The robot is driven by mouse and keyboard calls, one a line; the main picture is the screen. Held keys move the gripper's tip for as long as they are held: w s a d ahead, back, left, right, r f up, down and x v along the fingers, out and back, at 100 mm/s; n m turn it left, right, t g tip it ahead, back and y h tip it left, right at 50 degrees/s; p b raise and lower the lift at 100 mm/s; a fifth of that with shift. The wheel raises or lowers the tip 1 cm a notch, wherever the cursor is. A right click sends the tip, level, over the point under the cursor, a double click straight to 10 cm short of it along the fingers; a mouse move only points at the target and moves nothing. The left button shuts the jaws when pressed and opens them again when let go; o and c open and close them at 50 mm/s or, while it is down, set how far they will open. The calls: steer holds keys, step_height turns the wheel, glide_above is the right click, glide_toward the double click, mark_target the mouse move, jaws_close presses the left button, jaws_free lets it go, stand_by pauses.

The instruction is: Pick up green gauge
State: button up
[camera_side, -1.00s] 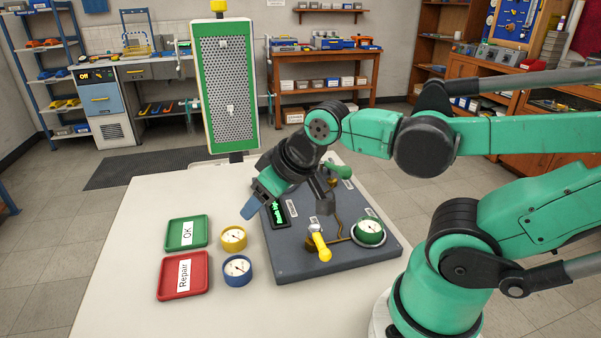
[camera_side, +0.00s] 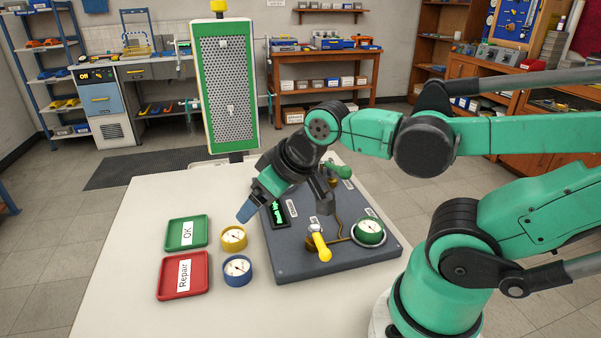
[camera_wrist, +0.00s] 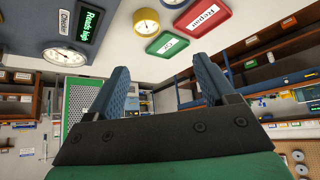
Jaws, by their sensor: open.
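The green gauge (camera_side: 369,231) has a white dial and sits upright in a round holder on the right side of the dark grey test board (camera_side: 330,264). I cannot make it out for certain in the wrist view. My gripper (camera_side: 285,204) is open and empty, left of and apart from the green gauge, near the board's left edge and its display (camera_side: 279,213). In the wrist view, the two blue fingers of my gripper (camera_wrist: 160,68) stand wide apart with nothing between them.
A yellow gauge (camera_side: 233,238) and a blue gauge (camera_side: 237,270) stand on the white table (camera_side: 120,230). A green OK tray (camera_side: 173,242) and red Repair tray (camera_side: 170,276) lie left of them. A yellow-handled valve (camera_side: 320,246) rises from the board beside the green gauge.

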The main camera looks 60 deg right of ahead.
steer(key=shift+o, duration=1.1)
steer(key=n+g+h, duration=0.1)
steer(key=n+g, duration=0.3)
steer(key=g, duration=0.2)
glide_above(371, 224)
steer(key=w+a, duration=0.2)
steer(key=w, duration=0.2)
step_height(371, 224, down, 4)
steer(key=shift+w+a+f, duration=0.1)
steer(key=shift+w, duration=0.05)
steer(key=shift+n+g+y, duration=0.5)
steer(key=shift+g, duration=0.1)
steer(key=s, duration=0.1)
steer(key=s+d, duration=0.2)
steer(key=s, duration=0.1)
steer(key=shift+f, duration=0.4)
steer(key=shift+s+f, duration=0.1)
steer(key=shift+s, duration=0.05)
steer(key=shift+f, duration=2.65)
